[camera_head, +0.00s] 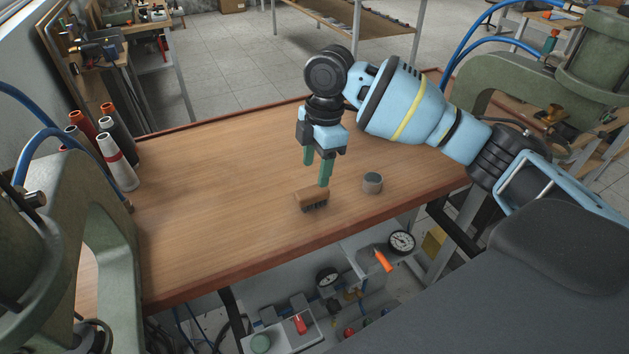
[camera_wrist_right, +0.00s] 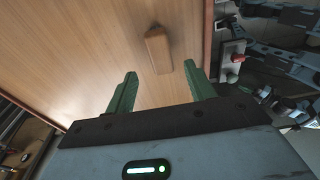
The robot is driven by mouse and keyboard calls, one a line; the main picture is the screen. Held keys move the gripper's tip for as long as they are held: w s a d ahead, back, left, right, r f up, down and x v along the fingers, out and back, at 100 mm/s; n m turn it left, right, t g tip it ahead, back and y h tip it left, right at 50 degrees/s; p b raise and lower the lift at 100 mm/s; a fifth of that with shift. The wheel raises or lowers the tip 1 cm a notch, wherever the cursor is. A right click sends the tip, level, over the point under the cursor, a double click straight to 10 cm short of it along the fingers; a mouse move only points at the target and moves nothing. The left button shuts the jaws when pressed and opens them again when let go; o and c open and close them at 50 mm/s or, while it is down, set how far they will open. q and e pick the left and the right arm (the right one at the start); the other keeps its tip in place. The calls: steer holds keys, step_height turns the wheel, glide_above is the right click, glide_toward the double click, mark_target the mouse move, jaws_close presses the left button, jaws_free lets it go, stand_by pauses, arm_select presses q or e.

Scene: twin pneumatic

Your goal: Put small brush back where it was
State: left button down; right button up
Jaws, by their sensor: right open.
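The small brush (camera_head: 312,198) has a brown wooden back and dark bristles. It lies on the wooden table (camera_head: 220,190), near the front edge. My right gripper (camera_head: 318,168) is above and just behind the brush in the head view, its green fingers pointing down. In the right wrist view the brush (camera_wrist_right: 159,50) lies beyond the fingertips of the right gripper (camera_wrist_right: 161,84), which are apart with nothing between them. My left gripper is not in either view.
Several thread cones (camera_head: 117,163) stand at the table's left. Green machines flank the table, the left one (camera_head: 95,200) close by. The middle of the tabletop is clear.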

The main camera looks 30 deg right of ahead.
steer(key=shift+d+r, duration=0.15)
steer(key=shift+r, duration=1.05)
steer(key=shift+d+r, duration=0.15)
steer(key=shift+r, duration=1)
